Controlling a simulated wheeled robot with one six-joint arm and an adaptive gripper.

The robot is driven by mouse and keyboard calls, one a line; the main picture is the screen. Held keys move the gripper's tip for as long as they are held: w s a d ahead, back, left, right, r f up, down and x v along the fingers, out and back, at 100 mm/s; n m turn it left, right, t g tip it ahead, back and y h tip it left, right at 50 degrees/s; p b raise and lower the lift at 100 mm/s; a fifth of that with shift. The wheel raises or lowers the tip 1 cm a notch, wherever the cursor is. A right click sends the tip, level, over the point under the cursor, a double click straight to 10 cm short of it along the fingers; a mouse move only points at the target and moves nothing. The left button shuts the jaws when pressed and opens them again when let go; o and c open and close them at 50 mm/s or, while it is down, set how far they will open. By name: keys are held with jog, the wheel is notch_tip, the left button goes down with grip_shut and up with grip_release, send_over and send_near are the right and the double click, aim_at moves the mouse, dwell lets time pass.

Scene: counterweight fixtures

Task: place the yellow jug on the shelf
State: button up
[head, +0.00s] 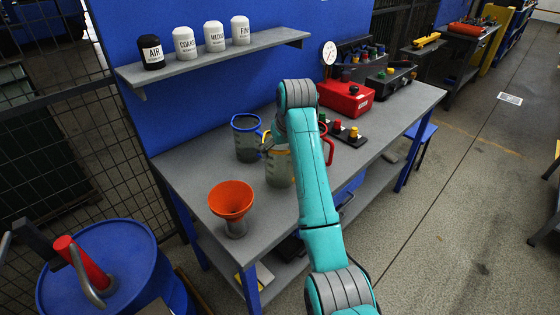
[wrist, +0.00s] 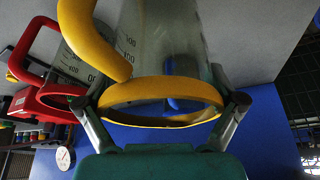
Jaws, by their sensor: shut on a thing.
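The yellow jug (head: 278,170) is a clear measuring jug with a yellow rim and handle. In the head view it is at or just above the bench top, partly hidden by my arm; I cannot tell whether it touches the bench. In the wrist view the yellow jug (wrist: 165,92) sits between both fingers of my gripper (wrist: 163,108), which is shut on it near the rim. The grey shelf (head: 215,62) is on the blue back panel, above and left of the jug.
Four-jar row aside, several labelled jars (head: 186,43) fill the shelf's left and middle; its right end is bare. A blue-rimmed jug (head: 247,142) stands close behind the yellow one. A red-handled jug (head: 328,146) is at right. An orange funnel (head: 231,200) stands in front.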

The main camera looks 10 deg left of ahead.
jog(key=shift+f, duration=1.9)
jog(key=shift+f, duration=0.1)
jog(key=o, duration=1.2)
